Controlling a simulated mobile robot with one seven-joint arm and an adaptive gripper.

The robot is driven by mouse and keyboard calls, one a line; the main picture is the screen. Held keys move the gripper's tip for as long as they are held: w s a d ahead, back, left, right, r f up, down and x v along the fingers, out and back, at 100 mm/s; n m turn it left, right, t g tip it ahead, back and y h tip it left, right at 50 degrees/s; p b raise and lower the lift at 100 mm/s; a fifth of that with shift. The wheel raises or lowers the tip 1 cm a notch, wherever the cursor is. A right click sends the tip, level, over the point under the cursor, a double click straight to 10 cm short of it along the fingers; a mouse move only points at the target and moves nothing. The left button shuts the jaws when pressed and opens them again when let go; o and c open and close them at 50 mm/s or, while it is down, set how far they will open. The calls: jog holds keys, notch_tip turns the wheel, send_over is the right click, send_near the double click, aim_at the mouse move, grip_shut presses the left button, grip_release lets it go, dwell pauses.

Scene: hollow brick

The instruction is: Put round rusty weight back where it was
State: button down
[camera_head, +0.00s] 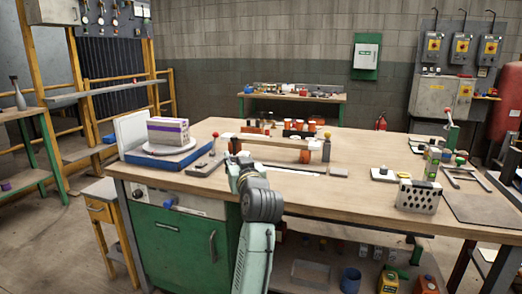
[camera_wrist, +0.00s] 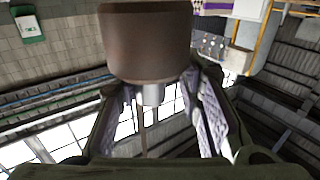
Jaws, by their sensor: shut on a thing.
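The round rusty weight (camera_wrist: 145,42) is a brown cylinder with a narrow metal stem below it in the wrist view. My gripper (camera_wrist: 152,92) is shut on it, with one finger on each side of the stem. In the head view my gripper (camera_head: 240,160) is over the near part of the workbench (camera_head: 300,180), right of the weighing scale. The weight is too small or hidden to make out clearly there. The wrist picture looks toward the ceiling and walls, so the weight's height above the bench cannot be told.
A scale (camera_head: 180,158) with a purple-striped box (camera_head: 168,131) on its plate stands at the bench's left. An orange-ended rack (camera_head: 305,155) and small items sit just beyond my gripper. A perforated metal box (camera_head: 417,196) stands right.

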jog(key=d+f+m+h, duration=0.1)
jog(key=d+f, duration=0.2)
jog(key=f, duration=0.9)
jog(key=d+f+m+h, duration=0.1)
jog(key=d+f+h, duration=0.1)
jog(key=f, duration=1)
jog(key=s+f+h, duration=0.1)
jog(key=s+f, duration=0.4)
jog(key=f, duration=0.4)
jog(key=s+d+f+m+h, duration=0.1)
jog(key=s+f, duration=0.4)
jog(key=f, duration=0.4)
jog(key=shift+d+f+t, duration=0.15)
jog(key=shift+f+t, duration=0.1)
jog(key=shift+t, duration=0.15)
